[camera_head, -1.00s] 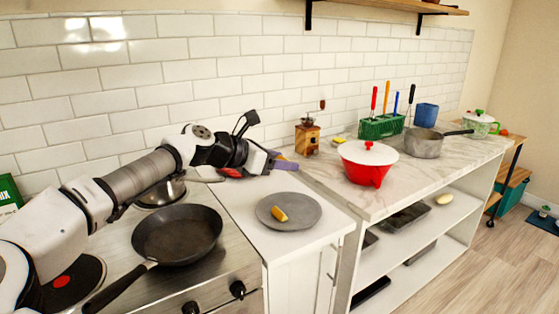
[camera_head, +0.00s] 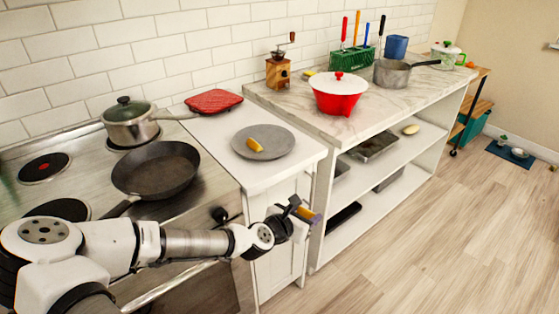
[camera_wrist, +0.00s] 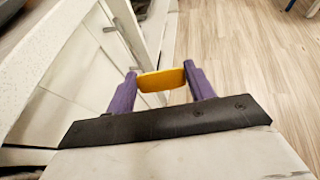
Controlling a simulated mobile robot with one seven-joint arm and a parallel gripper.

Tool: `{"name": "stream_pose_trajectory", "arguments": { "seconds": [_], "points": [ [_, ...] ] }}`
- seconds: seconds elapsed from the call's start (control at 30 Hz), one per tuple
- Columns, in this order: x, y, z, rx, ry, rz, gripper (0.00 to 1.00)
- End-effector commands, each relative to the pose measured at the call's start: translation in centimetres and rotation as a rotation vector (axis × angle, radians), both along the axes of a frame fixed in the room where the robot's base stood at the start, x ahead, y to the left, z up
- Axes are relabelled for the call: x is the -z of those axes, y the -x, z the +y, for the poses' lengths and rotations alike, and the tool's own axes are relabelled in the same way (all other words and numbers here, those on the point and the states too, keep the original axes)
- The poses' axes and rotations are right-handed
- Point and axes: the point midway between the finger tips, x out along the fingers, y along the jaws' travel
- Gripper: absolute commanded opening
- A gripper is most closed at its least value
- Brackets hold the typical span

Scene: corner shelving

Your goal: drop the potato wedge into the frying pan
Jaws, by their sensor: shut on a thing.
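My gripper (camera_head: 308,213) is low in front of the white cabinet, to the right of the stove and below the counter top. In the wrist view its purple fingers (camera_wrist: 161,84) are shut on a yellow-orange piece, the potato wedge (camera_wrist: 161,78), gripped at both ends with the floor far below. The dark frying pan (camera_head: 156,170) sits on the stove, its handle toward the front left, partly hidden by my arm. The pan looks empty and is up and to the left of my gripper.
A grey plate (camera_head: 281,144) on the white counter holds a similar yellow wedge (camera_head: 255,145).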

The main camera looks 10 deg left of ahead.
Motion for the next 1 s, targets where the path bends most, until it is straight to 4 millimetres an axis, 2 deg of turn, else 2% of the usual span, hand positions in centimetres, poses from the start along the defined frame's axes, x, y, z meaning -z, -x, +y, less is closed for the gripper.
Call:
{"name": "stream_pose_trajectory", "arguments": {
  "seconds": [0.03, 0.1, 0.3, 0.5, 0.73, 1.0],
  "points": [
    [2.8, 0.5, -1.8, -0.013, 0.01, 0.008, 0.32],
    [6.0, 0.9, -3.3, -0.04, 0.009, 0.007, 0.32],
    [11.5, 1.7, -5.9, -0.093, 0.005, 0.001, 0.32],
    [15.7, 2.3, -8.0, -0.126, 0.003, 0.0, 0.32],
    [16.3, 2.6, -7.7, -0.141, -0.004, 0.024, 0.32],
    [15.7, 2.3, -7.7, -0.134, 0.002, 0.007, 0.32]
  ]
}}
